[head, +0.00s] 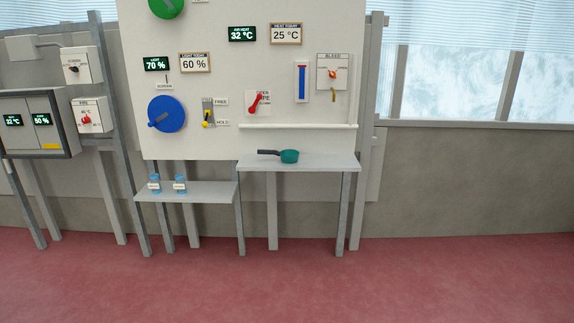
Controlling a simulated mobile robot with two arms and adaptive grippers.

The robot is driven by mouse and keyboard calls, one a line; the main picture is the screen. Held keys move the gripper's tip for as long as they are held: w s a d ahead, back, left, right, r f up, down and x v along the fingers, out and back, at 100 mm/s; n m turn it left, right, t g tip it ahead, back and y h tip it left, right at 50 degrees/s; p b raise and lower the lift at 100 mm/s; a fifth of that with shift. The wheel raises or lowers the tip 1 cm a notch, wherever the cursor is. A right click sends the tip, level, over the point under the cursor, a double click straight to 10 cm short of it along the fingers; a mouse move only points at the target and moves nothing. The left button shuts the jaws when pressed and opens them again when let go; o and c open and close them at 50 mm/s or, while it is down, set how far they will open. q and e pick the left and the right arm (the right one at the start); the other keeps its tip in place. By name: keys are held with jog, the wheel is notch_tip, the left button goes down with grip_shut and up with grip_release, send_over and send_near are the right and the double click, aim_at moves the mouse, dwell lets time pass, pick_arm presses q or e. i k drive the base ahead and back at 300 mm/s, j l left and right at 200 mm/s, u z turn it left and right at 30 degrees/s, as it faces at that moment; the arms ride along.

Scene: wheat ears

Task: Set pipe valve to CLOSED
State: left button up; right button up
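The pipe valve (257,103) is a red lever on a small white plate on the white wall panel, right of the yellow lever. It is tilted, running from lower left to upper right. The label beside its top reads OPEN, with PIPE partly hidden by the lever; the lower label is too small to read clearly. I cannot tell for sure which setting the lever marks. Neither of my grippers is in view.
A narrow ledge (300,126) runs below the valve. A blue dial (166,114), yellow lever (206,117) and BLEED knob (332,74) are nearby. The red floor (300,285) in front is clear.

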aim_at(252, 109)
jog(key=i+j, duration=0.2)
jog(key=i, duration=0.2)
jog(key=i+j, duration=0.2)
jog(key=i, duration=0.15)
jog(key=i+j, duration=0.25)
jog(key=i, duration=0.15)
